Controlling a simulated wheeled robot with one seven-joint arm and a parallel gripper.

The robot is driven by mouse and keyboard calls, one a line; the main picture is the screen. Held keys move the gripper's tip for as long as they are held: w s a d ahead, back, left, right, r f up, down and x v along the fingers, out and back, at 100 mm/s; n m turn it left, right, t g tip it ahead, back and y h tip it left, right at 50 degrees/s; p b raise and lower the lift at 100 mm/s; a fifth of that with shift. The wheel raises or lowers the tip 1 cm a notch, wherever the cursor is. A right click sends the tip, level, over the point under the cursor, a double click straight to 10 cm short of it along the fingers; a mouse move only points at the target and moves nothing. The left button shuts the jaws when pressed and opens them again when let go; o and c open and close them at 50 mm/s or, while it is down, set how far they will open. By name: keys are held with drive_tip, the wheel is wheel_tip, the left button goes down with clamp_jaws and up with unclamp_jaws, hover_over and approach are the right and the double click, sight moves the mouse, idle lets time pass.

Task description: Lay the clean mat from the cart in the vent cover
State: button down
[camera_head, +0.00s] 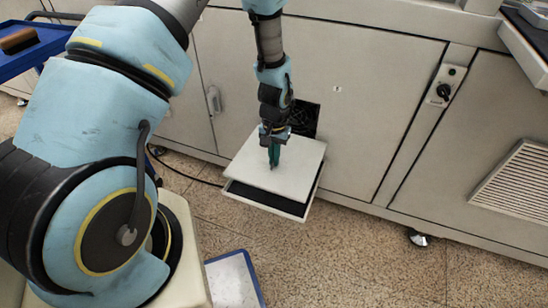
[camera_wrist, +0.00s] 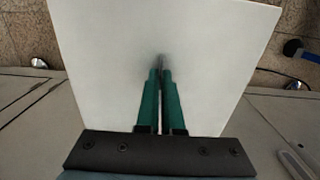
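The clean mat (camera_head: 287,152) is a flat white square in the head view. It lies over or just above the open vent cover (camera_head: 305,206), a shallow pale tray tilted out from the cabinet, and I cannot tell whether they touch. A dark strip of the cover's inside shows along its front edge. My gripper (camera_head: 273,165) points down at the middle of the mat. In the wrist view the mat (camera_wrist: 95,60) fills the middle, and my gripper's green fingers (camera_wrist: 161,65) are nearly together, seemingly pinching its surface.
A dark fan opening (camera_head: 305,118) shows in the cabinet behind the cover. A blue tray (camera_head: 40,50) with a brown block is at the top left, and a blue-rimmed pale tray (camera_head: 232,280) is low at the front. The floor to the right is clear.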

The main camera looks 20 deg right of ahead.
drive_tip(key=shift+s+a+f+b, duration=0.1)
drive_tip(key=shift+f+b, duration=0.95)
drive_tip(key=shift+f, duration=0.75)
drive_tip(key=shift+s+a+f+b, duration=0.1)
drive_tip(key=shift+f+b, duration=0.95)
drive_tip(key=shift+f, duration=0.7)
drive_tip(key=shift+f+b, duration=0.3)
drive_tip(key=shift+f, duration=0.25)
drive_tip(key=c, duration=1)
unclamp_jaws()
wheel_tip(320, 180, up, 11)
drive_tip(key=shift+w+d+f+p, duration=0.1)
drive_tip(key=shift+w+d+p, duration=0.05)
drive_tip(key=shift+p, duration=0.5)
